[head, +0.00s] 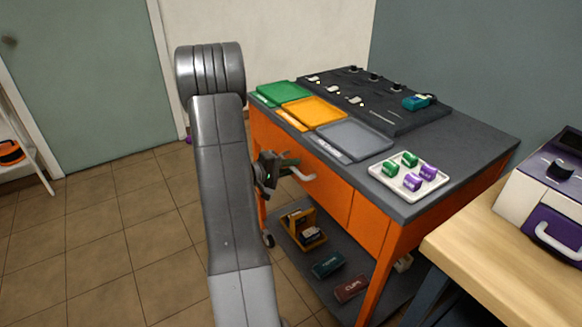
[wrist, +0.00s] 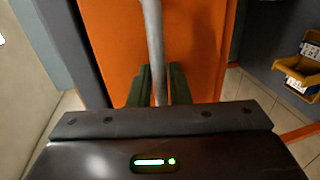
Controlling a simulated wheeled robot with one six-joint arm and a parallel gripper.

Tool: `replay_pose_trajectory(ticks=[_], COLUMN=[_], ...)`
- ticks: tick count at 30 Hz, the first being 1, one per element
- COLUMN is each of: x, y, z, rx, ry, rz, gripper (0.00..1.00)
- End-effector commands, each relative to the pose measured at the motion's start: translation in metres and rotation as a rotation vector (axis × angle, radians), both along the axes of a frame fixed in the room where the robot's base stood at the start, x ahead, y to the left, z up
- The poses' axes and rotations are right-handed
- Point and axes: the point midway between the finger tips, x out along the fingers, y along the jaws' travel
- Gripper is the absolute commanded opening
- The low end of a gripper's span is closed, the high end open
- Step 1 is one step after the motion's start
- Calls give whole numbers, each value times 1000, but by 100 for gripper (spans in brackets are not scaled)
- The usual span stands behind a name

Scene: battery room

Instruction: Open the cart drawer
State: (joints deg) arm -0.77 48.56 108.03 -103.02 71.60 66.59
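The cart (head: 340,205) is orange with a dark grey top. Its drawer front (head: 325,187) looks flush with the cart side, and a pale bar handle (head: 303,176) sticks out from it. My gripper (head: 282,168) is at the left part of this handle, close to the drawer front. In the wrist view, the handle (wrist: 155,50) runs between the two dark green fingers of my gripper (wrist: 160,85). The fingers are close on both sides of the bar, with almost no gap. The fingertips are partly hidden behind the gripper body.
Green (head: 278,92), orange (head: 314,112) and grey trays (head: 353,140) and a white tray (head: 375,172) of small cylinders are on the cart top. A lower shelf (head: 330,290) holds a yellow bin (head: 303,232) and boxes. A wooden table (head: 470,250) stands right.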

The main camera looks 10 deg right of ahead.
Motion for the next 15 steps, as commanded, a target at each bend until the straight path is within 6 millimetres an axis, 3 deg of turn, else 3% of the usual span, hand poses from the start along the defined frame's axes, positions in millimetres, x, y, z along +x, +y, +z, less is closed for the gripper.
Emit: replay_pose_trajectory(ticks=[8,11,15], x=[1,1,0], y=[-2,-2,-2], z=[0,0,0], rx=[0,0,0], ry=[0,0,0], rz=[0,0,0], gripper=[17,1,0])
